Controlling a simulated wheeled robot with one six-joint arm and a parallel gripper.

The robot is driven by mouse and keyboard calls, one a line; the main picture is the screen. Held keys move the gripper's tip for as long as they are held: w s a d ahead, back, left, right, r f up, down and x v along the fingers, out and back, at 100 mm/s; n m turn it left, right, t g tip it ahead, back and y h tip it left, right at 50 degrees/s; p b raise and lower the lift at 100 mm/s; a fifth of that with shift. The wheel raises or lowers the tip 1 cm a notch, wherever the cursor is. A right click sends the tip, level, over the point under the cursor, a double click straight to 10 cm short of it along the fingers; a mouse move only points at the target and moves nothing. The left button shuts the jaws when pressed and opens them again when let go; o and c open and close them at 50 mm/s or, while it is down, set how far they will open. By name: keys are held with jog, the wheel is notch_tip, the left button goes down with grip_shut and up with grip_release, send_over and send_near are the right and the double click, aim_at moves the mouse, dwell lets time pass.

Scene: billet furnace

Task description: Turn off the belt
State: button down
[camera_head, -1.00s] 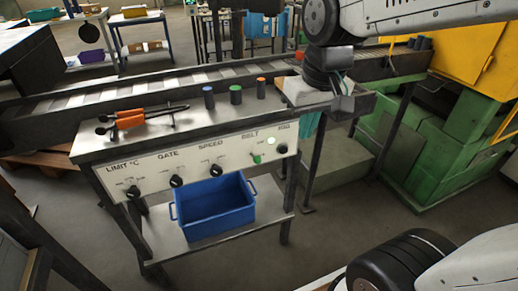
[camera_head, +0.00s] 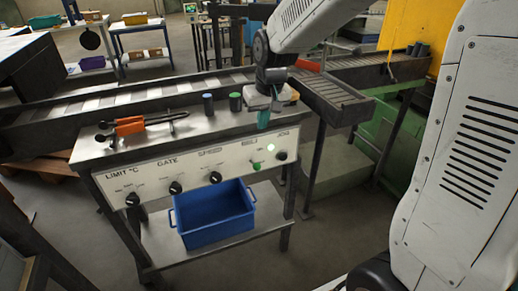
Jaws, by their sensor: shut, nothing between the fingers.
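The control panel (camera_head: 140,181) slopes along the front of the bench, with knobs under labels such as LIMIT °C and GATE. The belt switch (camera_head: 256,164) is a small green lever near the right end, under the BELT label. A lit pale green lamp (camera_head: 271,147) is just above it to the right. My gripper (camera_head: 263,125) points down with teal fingers, shut and empty. In the picture it is a little above the belt switch, near the panel's upper edge. The gap in depth is hard to judge.
The conveyor belt (camera_head: 100,103) runs behind the bench. A black knob (camera_head: 282,155) is right of the switch. A blue crate (camera_head: 213,232) sits below.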

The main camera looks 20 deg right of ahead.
aim_at(258, 164)
jog(key=x, duration=0.4)
jog(key=s+x, duration=0.1)
jog(key=x, duration=0.7)
jog(key=shift+s+a+f, duration=0.1)
jog(key=shift+a+f, duration=0.05)
jog(key=shift+f, duration=0.75)
jog(key=shift+a+f, duration=0.1)
jog(key=shift+a, duration=0.05)
